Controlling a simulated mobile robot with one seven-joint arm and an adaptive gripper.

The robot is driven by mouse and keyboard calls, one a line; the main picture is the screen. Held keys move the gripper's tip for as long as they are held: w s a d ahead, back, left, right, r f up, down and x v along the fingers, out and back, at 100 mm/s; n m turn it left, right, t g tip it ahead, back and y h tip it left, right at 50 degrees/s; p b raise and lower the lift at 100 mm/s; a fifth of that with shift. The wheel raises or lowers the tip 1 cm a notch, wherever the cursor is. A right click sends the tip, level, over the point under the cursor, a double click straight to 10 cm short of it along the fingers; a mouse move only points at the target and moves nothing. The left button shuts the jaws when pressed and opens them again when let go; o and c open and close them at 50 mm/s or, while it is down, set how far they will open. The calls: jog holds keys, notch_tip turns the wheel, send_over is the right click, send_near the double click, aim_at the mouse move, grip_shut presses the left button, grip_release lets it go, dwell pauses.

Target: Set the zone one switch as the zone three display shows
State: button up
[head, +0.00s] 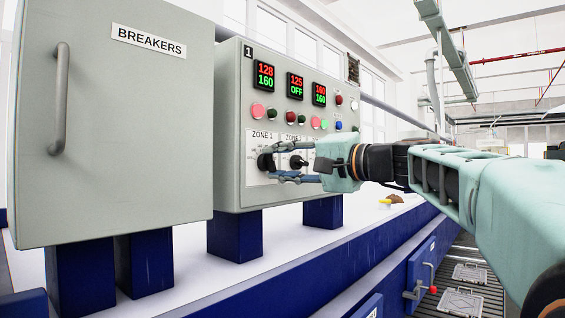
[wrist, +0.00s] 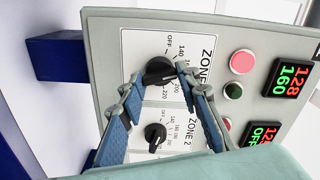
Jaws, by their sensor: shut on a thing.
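The zone 1 switch is a black rotary knob (head: 264,163) on the grey control panel; the wrist view shows it too (wrist: 158,70). My gripper (head: 274,164) is shut on this knob, with one blue finger on each side of it in the wrist view (wrist: 160,74). The finger at the right covers part of the dial's numbers, and I cannot read the exact pointer position. The zone 1 display (head: 264,75) reads red 128 over green 160. The zone 3 display (head: 319,94) reads red 160 over green 160. The zone 3 switch is hidden behind my gripper.
The zone 2 knob (wrist: 155,132) sits close beside the zone 1 knob. The zone 2 display (head: 296,86) reads 125 over OFF. Round buttons and lamps, such as a pink one (head: 258,110), line the panel below the displays. A breakers cabinet (head: 115,150) stands at the left.

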jog(key=shift+m, duration=0.4)
jog(key=o, duration=1.2)
jog(key=shift+c, duration=0.2)
jog(key=shift+d, duration=0.1)
jog(key=v, duration=1.2)
